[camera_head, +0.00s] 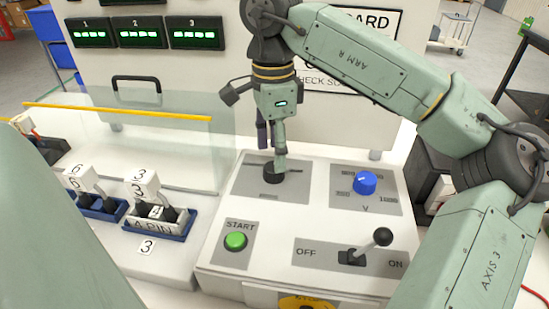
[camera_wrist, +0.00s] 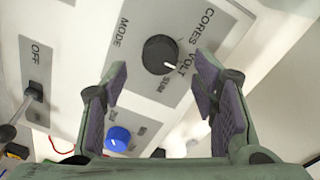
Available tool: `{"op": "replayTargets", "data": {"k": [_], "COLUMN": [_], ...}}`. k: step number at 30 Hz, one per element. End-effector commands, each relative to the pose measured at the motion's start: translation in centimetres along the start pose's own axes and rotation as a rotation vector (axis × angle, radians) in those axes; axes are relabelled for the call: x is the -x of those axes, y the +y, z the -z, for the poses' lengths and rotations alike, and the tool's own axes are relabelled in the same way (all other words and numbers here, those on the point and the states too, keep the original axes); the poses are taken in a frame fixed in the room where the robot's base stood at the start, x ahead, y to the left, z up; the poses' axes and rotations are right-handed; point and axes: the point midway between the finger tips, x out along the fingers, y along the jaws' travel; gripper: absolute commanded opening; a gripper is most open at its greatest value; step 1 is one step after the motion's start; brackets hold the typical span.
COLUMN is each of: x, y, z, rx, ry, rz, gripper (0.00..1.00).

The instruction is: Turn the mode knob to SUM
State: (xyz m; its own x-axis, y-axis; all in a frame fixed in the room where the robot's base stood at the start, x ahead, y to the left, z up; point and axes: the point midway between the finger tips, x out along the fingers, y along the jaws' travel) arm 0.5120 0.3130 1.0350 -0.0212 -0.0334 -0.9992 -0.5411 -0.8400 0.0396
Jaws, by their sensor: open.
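The black mode knob (camera_head: 272,176) sits on a grey plate on the white console. In the wrist view the knob (camera_wrist: 160,54) has a short white pointer mark aimed near VOLT; the plate carries the words MODE, CORES, VOLT and SUM. My gripper (camera_head: 273,152) points down over the knob and partly covers the plate in the head view. In the wrist view my gripper (camera_wrist: 162,72) is open, its two purple-padded fingers apart with the knob appearing between their tips. I cannot tell whether either finger touches the knob.
A blue knob (camera_head: 365,183) stands right of the mode knob. In front are a green START button (camera_head: 236,240) and an OFF/ON lever (camera_head: 378,240). A clear guard (camera_head: 170,140) with a yellow edge and blue connector holders (camera_head: 160,222) stand at left.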

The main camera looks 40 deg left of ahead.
Motion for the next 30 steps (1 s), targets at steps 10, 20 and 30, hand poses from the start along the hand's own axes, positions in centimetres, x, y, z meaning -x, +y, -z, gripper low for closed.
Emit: {"op": "replayTargets", "data": {"k": [10,20,30], "x": [-3.7,-3.9,-3.9], "y": [0.0,0.0,0.0], "z": [0.0,0.0,0.0], "rx": [0.001,0.000,0.000], "ry": [-0.001,0.000,0.000], "rz": [0.000,0.001,0.001], "gripper": [0.54,0.50,0.28]}}
